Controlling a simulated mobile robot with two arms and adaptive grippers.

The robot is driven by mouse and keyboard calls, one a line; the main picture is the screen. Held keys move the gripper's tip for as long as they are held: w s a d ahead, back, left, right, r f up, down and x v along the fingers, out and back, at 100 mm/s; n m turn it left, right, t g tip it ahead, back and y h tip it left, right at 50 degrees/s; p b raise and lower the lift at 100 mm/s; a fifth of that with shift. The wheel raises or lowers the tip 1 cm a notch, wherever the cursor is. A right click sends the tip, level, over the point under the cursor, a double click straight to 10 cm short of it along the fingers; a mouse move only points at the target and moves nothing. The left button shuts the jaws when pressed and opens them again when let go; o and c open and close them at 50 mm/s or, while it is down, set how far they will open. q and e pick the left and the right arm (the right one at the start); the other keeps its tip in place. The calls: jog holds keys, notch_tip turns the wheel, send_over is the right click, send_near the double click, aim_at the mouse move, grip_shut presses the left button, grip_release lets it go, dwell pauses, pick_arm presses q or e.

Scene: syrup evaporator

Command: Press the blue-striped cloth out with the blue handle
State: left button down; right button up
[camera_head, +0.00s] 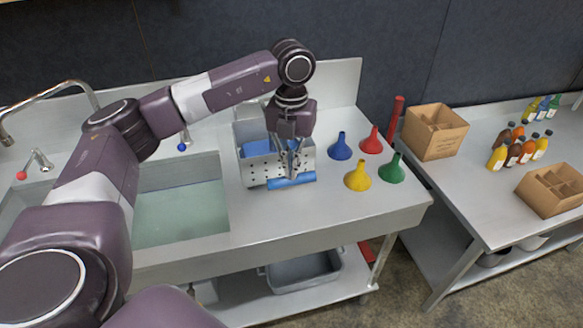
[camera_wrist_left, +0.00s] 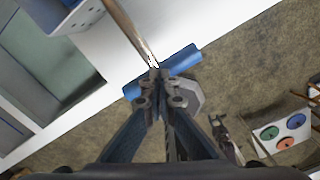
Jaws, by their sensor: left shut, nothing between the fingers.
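A perforated metal box (camera_head: 304,160) stands on the counter right of the sink. A blue bar handle (camera_head: 292,182) lies across its front, and a rod runs to it in the left wrist view, where the handle (camera_wrist_left: 185,62) also shows. Blue material (camera_head: 258,148) shows inside the box; I see no stripes, so I cannot tell if it is the cloth. My left gripper (camera_head: 292,160) is shut and empty, pointing down just above the handle. In the left wrist view its tips (camera_wrist_left: 158,78) overlap the handle; contact is unclear. A dark jointed part at right there may be my right gripper.
Blue (camera_head: 340,147), red (camera_head: 371,141), yellow (camera_head: 358,176) and green (camera_head: 391,168) funnels stand right of the box. The sink (camera_head: 180,212) is left of it. A second table (camera_head: 480,192) holds cardboard boxes (camera_head: 434,136) and bottles. The counter's front strip is clear.

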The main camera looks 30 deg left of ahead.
pick_arm(q)
jog(key=shift+s+f, duration=0.2)
jog(key=shift+f, duration=0.05)
notch_tip(320, 180, up, 8)
jog(key=p, duration=0.5)
jog(key=shift+w+r, duration=0.15)
jog(key=shift+w, duration=0.05)
